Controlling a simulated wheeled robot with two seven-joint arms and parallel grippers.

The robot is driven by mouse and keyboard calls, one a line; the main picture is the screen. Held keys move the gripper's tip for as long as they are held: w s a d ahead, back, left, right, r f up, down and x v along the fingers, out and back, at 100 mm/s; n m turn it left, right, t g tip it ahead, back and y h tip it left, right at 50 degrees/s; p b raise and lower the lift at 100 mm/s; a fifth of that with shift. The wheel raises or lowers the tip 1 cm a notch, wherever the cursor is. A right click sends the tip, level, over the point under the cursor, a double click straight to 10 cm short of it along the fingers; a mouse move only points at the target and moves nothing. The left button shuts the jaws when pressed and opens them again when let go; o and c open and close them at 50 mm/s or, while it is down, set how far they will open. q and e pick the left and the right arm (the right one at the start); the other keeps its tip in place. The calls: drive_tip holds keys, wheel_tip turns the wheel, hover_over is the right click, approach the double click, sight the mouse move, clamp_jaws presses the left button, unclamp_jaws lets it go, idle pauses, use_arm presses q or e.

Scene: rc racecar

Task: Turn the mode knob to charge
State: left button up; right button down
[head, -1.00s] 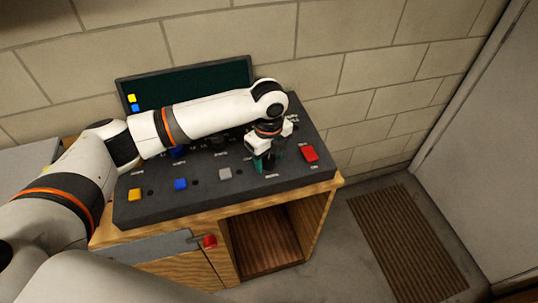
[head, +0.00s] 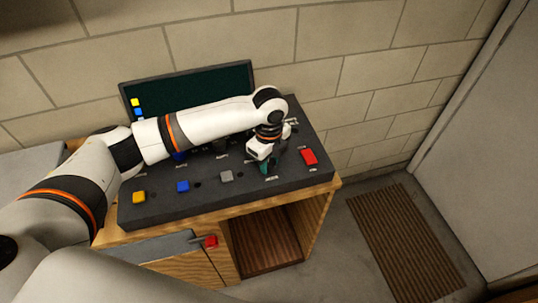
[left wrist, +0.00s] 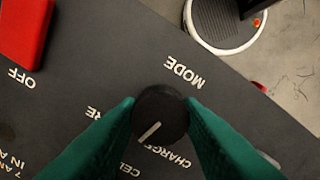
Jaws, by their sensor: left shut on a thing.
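The mode knob (left wrist: 160,115) is a round black knob with a white pointer line, below the word MODE in the left wrist view. Its pointer slants down and left in that view, beside the CHARGE label (left wrist: 168,157). My left gripper (left wrist: 161,113) has a teal finger on either side of the knob and is shut on it. In the head view my left gripper (head: 265,168) is at the right part of the dark console (head: 160,208), and it hides the knob there. My right gripper is not in view.
A red switch (head: 309,157) marked OFF is close to the right of the gripper; it also shows in the left wrist view (left wrist: 24,38). Yellow (head: 139,197), blue (head: 183,187) and grey (head: 226,176) buttons line the console front. A dark screen (head: 200,85) stands behind.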

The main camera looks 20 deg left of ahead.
sight(269, 162)
use_arm(q)
drive_tip(key=n+p, duration=0.2)
drive_tip(key=p, duration=0.1)
drive_tip(key=n+p, duration=0.1)
drive_tip(key=p, duration=0.1)
drive_tip(key=shift+r+n, duration=0.25)
drive_tip(key=shift+n, duration=0.15)
drive_tip(key=shift+f+n+p, duration=0.2)
drive_tip(key=shift+n+p, duration=1.05)
drive_tip(key=shift+n, duration=0.05)
drive_tip(key=shift+w, duration=0.1)
drive_tip(key=o, duration=1)
drive_tip(key=shift+c, duration=0.2)
wheel_tip(269, 162, up, 12)
drive_tip(key=b, duration=0.3)
